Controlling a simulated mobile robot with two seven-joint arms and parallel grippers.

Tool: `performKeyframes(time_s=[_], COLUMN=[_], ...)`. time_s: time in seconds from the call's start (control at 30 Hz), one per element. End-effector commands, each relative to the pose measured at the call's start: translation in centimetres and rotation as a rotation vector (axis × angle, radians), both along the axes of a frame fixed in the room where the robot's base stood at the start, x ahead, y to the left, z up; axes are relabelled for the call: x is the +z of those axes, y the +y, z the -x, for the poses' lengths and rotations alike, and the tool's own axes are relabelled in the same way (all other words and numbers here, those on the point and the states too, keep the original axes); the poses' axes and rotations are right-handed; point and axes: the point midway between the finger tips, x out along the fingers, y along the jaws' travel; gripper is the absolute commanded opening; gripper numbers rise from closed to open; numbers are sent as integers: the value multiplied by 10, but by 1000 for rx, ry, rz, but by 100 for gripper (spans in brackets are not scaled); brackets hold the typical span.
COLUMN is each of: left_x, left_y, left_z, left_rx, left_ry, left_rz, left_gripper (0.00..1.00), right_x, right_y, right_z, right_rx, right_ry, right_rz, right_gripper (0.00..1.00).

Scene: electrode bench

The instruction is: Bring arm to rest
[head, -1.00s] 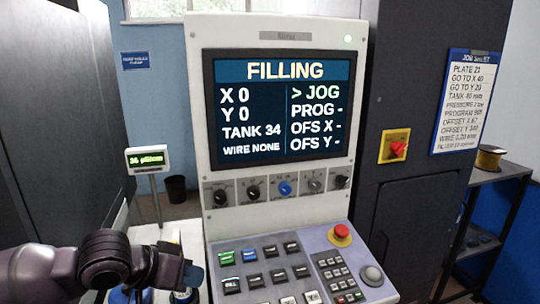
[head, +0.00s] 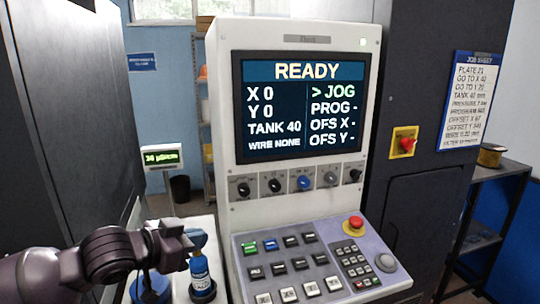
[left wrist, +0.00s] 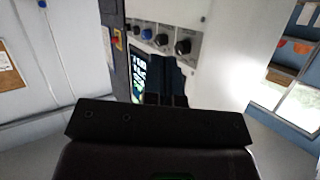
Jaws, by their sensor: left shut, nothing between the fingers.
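My left arm comes in from the lower left of the head view, and its gripper (head: 186,244) is beside the control panel (head: 290,265). Its fingers also show in the left wrist view (left wrist: 166,99), close together and empty. A blue-labelled bottle (head: 201,276) stands just below and behind the gripper, partly covered by it; I cannot tell whether they touch. The screen (head: 302,107) reads READY, X 0, Y 0, TANK 40, WIRE NONE, with the marker at JOG. My right gripper is not in view.
A row of knobs (head: 304,183) sits under the screen, and a red emergency button (head: 354,223) is on the panel. A small meter (head: 161,157) stands behind. A job sheet (head: 472,100) hangs at the right above a shelf with a wire spool (head: 490,155).

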Motion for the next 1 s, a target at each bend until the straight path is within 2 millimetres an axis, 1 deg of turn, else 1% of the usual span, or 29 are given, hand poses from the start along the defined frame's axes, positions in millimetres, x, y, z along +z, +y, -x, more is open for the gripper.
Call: performKeyframes(time_s=[0.17,0.27,0.37,0.47,0.57,0.6,0.67,0.7,0.77,0.8,0.87,0.9,0.97,1.0], left_x=[-15,-31,-56,-86,-119,-133,-155,-170,-193,-209,-232,-248,-272,-287], left_y=[3,9,20,33,48,55,65,71,81,87,97,103,111,116], left_z=[-9,-10,-8,-1,10,15,26,33,47,57,74,86,106,121], left_rx=[25,59,112,178,251,280,326,358,405,437,485,518,566,597], left_ry=[-159,-224,-270,-298,-299,-293,-277,-263,-235,-212,-172,-140,-89,-52], left_rz=[3,2,-2,-12,-23,-27,-36,-40,-48,-51,-52,-53,-53,-54], left_gripper=[0,0,0,0,0,0,0,0,0,0,0,0,0,0], right_x=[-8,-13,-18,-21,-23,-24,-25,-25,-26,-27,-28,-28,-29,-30], right_y=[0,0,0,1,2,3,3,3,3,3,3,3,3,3], right_z=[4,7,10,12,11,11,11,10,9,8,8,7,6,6], right_rx=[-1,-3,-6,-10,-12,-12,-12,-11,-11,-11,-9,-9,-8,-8], right_ry=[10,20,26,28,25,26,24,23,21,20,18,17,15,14], right_rz=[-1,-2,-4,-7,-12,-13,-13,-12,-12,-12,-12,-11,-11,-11], right_gripper=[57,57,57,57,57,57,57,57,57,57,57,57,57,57])
